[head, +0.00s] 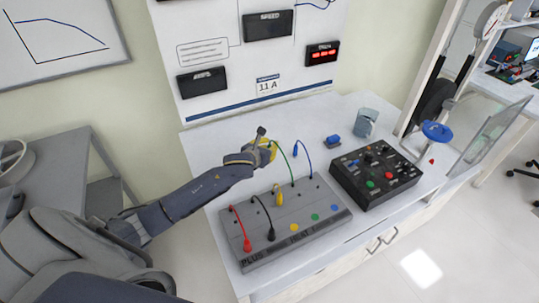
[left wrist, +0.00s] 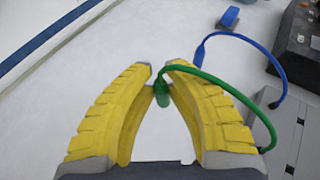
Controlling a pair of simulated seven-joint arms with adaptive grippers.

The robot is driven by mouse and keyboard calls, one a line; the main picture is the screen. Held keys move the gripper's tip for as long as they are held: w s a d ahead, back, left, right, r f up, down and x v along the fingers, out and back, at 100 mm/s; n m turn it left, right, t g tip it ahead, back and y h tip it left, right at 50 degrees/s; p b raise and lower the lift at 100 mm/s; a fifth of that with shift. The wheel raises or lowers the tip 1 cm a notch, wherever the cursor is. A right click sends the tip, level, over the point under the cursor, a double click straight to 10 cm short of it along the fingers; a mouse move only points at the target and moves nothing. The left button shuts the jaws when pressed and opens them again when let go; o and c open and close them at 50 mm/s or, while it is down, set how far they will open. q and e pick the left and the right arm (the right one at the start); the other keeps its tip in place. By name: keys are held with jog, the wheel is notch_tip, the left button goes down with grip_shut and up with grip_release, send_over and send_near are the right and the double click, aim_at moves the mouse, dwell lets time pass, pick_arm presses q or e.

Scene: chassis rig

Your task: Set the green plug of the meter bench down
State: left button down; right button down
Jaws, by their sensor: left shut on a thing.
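My left gripper (head: 268,147) is above the white worktop, behind the grey meter bench (head: 310,200). Its yellow fingers (left wrist: 161,76) are shut on the green plug (left wrist: 162,94), which hangs between the fingertips. In the head view the fingers mostly hide the plug. Its green cable (head: 286,158) arcs down to the back right of the bench. The exact height of the plug over the worktop is hard to tell. My right gripper is not in view.
A blue plug (head: 295,151) on its cable is close right of the gripper. Red (head: 247,245), black (head: 271,234) and yellow (head: 279,199) plugs are on the bench. A black control box (head: 375,175) stands right. White worktop (head: 215,150) is clear left of the gripper.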

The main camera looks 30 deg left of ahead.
pick_arm(q)
jog(key=shift+f, duration=2.3)
jog(key=shift+f, duration=0.1)
jog(key=c, duration=1.4)
grip_release()
jog(key=shift+s, duration=0.1)
jog(key=v, duration=1.2)
jog(key=shift+a, duration=0.1)
